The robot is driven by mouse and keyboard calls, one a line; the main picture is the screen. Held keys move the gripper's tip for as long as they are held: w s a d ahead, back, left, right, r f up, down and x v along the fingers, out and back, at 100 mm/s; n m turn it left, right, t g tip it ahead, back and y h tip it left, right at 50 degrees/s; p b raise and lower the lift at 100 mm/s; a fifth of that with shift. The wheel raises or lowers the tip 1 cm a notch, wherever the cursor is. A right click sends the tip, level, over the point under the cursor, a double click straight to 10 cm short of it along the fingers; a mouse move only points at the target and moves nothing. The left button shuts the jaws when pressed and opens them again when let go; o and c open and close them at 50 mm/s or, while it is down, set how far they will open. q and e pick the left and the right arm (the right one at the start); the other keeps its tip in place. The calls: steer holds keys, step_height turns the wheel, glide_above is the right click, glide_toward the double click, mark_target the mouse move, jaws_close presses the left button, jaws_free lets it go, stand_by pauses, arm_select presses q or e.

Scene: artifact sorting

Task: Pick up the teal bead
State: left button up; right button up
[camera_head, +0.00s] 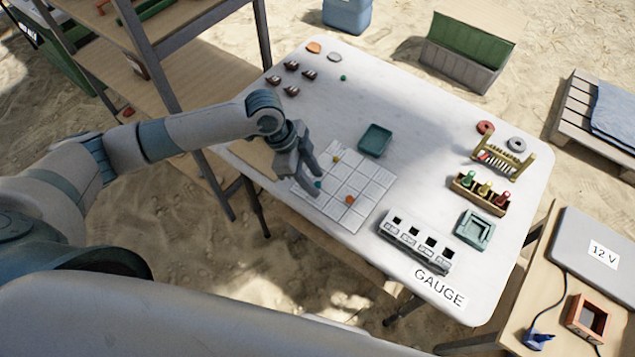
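A small teal bead (318,184) is on the white gridded sheet (357,183), near its left side. My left gripper (317,182) reaches over that side of the sheet from the left, pointing down. Its two fingers are spread apart, with the bead close to the fingertips. I cannot tell whether either finger touches it. A yellowish bead (336,159) and an orange bead (349,199) are also on the sheet. A green bead (343,77) lies farther back on the table. My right gripper is not in view.
A teal tray (375,140) stands just behind the sheet. A wooden rack with coloured pegs (480,193) and a square teal frame (474,229) are at the right. The table's middle back is clear.

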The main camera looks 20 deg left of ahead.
arm_select(q)
jaws_close()
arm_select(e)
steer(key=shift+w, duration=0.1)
arm_select(q)
steer(key=shift+r, duration=0.2)
